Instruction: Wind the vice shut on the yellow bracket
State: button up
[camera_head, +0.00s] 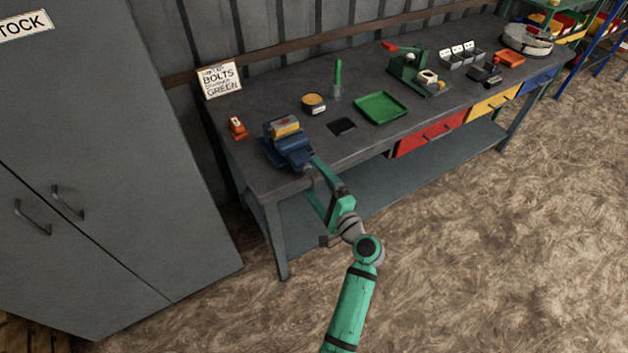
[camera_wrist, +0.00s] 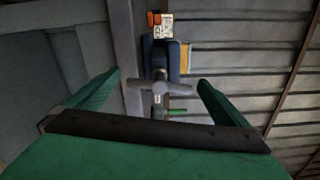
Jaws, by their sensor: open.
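The blue vice (camera_head: 291,153) stands at the bench's near left corner, and also shows beyond my gripper in the wrist view (camera_wrist: 174,58). The yellow bracket (camera_head: 285,127) sits at the top of the vice; whether both jaws touch it is too small to tell. A yellow piece, probably the bracket, shows at the vice's right side in the wrist view (camera_wrist: 184,58). The grey crossed vice handle (camera_wrist: 160,87) faces me. My gripper (camera_head: 316,170) is open at the front of the vice, its green fingers on either side of the handle in the wrist view (camera_wrist: 159,80).
An orange item (camera_head: 236,127) lies left of the vice. A round tin (camera_head: 314,103), a dark pad (camera_head: 341,126) and a green tray (camera_head: 381,107) lie to its right. A grey cabinet (camera_head: 90,150) stands at the left. The floor before the bench is clear.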

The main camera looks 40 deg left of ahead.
jog(key=v, duration=0.9)
jog(key=shift+d, duration=0.25)
jog(key=shift+s, duration=0.15)
jog(key=s+d+f+m+t+h, duration=0.1)
jog(key=s+d+f+t+h, duration=0.4)
jog(key=s+d+f+h, duration=0.9)
jog(key=s+d+r+n+t+h, duration=0.1)
jog(key=s+d+r+n, duration=0.2)
jog(key=s+d+r, duration=0.3)
jog(key=s+d+r+n+t+h, duration=0.1)
jog(key=s+d+r+n, duration=0.3)
jog(key=s, duration=0.8)
jog(key=shift+d+r+n+t+h, duration=0.3)
jog(key=shift+d+r+t, duration=0.55)
jog(key=shift+d, duration=0.3)
